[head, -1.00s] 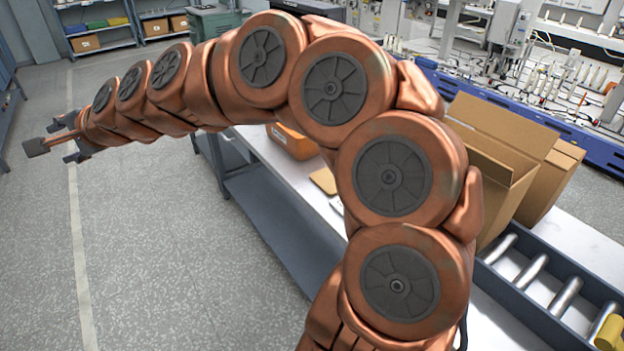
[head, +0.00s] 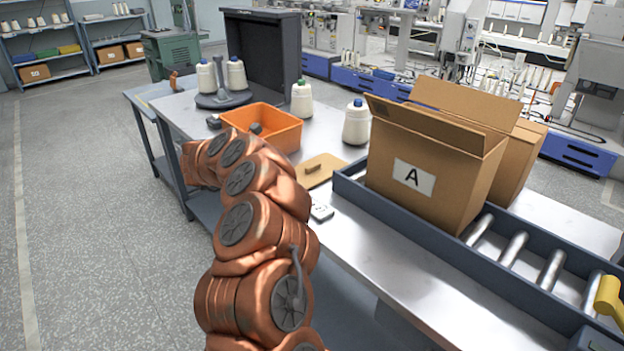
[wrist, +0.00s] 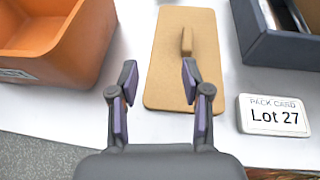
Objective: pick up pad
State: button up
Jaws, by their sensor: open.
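The pad is a flat tan rectangle with rounded corners and a small upright tab on top. It lies on the table; in the head view the pad (head: 325,177) is right of the orange tray, and in the wrist view the pad (wrist: 166,88) is at centre. Its tab (wrist: 186,41) stands beyond my fingertips. In the head view my arm hides the gripper.
An orange tray (head: 288,137) stands left of the pad. A conveyor (head: 395,224) with carton A (head: 462,178) is on the right. A white "Lot 27" card (wrist: 275,115) lies right of the pad. Thread cones (head: 357,128) stand behind.

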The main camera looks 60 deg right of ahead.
aim_at(307, 168)
jog(key=s, duration=0.1)
jog(key=s+f+m+g, duration=0.1)
jog(key=s+f+g, duration=0.1)
jog(key=shift+s+d, duration=0.2)
jog(key=shift+d, duration=0.2)
jog(key=shift+s+d+f+m, duration=0.1)
jog(key=shift+s+d+m, duration=0.1)
jog(key=shift+d+m, duration=0.1)
jog(key=shift+f+p+x, duration=0.15)
jog(key=shift+p+x, duration=0.55)
jog(key=shift+x, duration=1.05)
jog(key=shift+f+p+x, duration=0.15)
jog(key=shift+p+x, duration=0.5)
jog(key=shift+x, duration=1.1)
jog(key=shift+w+a, duration=0.1)
jog(key=shift+w, duration=0.05)
jog(key=shift+c, duration=0.3)
grip_shut()
